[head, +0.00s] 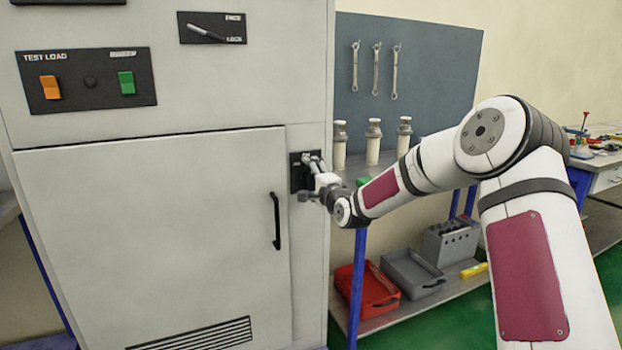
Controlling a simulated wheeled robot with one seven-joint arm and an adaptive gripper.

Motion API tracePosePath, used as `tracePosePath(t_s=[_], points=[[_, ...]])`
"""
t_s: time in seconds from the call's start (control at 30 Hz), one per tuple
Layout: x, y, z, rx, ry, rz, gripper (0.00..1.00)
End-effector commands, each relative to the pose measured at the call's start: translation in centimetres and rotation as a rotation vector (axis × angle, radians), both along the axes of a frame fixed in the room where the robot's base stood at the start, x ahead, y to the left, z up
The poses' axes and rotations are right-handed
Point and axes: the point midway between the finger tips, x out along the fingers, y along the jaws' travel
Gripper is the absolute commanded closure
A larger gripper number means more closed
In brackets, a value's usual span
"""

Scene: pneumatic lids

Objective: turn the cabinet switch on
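The large light-grey cabinet (150,195) fills the left of the head view. A small black switch plate (295,172) sits on its narrow right-hand strip, beside the door. My gripper (311,168) is right at this plate, reaching in from the right, and covers most of it. The fingers are too small and overlapped to show whether they are open or shut. I cannot tell whether they touch the switch, and the switch's position is hidden.
The cabinet door has a black handle (276,221). Above it are a TEST LOAD panel (90,107) with orange and green rockers, and a lever panel (212,28). A workbench with cylinders (374,141) stands to the right; a red bin (366,290) is on its lower shelf.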

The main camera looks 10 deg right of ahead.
Motion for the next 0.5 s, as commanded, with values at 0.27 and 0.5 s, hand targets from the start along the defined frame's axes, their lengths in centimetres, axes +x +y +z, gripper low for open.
tracePosePath(t_s=[0.27,0.5], points=[[0.0,0.0,0.1,-0.002,-0.002,0.000,0.22],[-1.8,-0.4,0.1,-0.003,-0.002,0.000,0.22]])
